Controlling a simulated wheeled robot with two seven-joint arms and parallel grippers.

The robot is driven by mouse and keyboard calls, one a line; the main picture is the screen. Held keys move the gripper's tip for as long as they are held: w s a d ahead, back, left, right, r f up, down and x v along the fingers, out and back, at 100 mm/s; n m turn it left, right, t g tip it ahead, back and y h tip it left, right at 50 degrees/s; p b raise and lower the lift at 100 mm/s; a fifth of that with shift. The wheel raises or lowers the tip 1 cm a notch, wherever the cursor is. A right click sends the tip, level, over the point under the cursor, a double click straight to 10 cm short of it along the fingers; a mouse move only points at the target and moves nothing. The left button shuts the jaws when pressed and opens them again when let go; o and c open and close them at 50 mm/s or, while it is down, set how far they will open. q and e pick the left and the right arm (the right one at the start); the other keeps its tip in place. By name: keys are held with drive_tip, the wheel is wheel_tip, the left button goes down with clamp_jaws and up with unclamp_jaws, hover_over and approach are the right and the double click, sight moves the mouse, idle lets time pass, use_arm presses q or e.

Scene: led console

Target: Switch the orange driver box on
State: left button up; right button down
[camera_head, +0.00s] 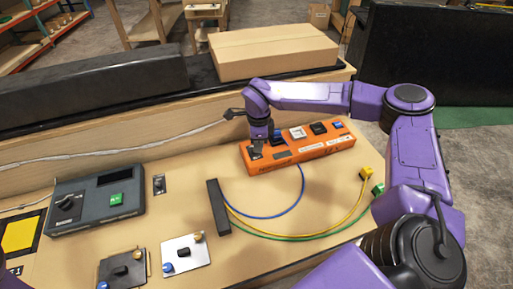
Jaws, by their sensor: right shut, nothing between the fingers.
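The orange driver box (310,151) lies on the wooden bench right of centre in the head view. Along its top sit a white part (298,132), a black part (319,128), a blue part (337,125) and another blue part near the gripper. My right gripper (257,143) points down over the box's left end, shut and empty. Its tips are at or just above a dark part there, which they partly hide; I cannot tell whether they touch it. My left gripper is out of view; only a bit of purple arm shows at the lower left corner.
A dark grey console (97,207) with a knob and green button stands at the left. A black bar (217,206) has blue, yellow and green wires. Two small plates with knobs lie at the front. A cardboard box (275,52) sits on the back ledge.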

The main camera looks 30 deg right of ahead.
drive_tip(key=shift+f+b, duration=0.55)
drive_tip(key=shift+f, duration=0.75)
drive_tip(key=shift+w, duration=0.1)
drive_tip(key=shift+w+d, duration=0.15)
drive_tip(key=shift+w, duration=0.45)
drive_tip(key=shift+w+d, duration=0.15)
drive_tip(key=shift+w, duration=0.4)
drive_tip(key=shift+s, duration=0.1)
wheel_tip(320, 180, up, 7)
drive_tip(key=p, duration=0.6)
drive_tip(key=shift+s, duration=0.4)
drive_tip(key=shift+a, duration=0.1)
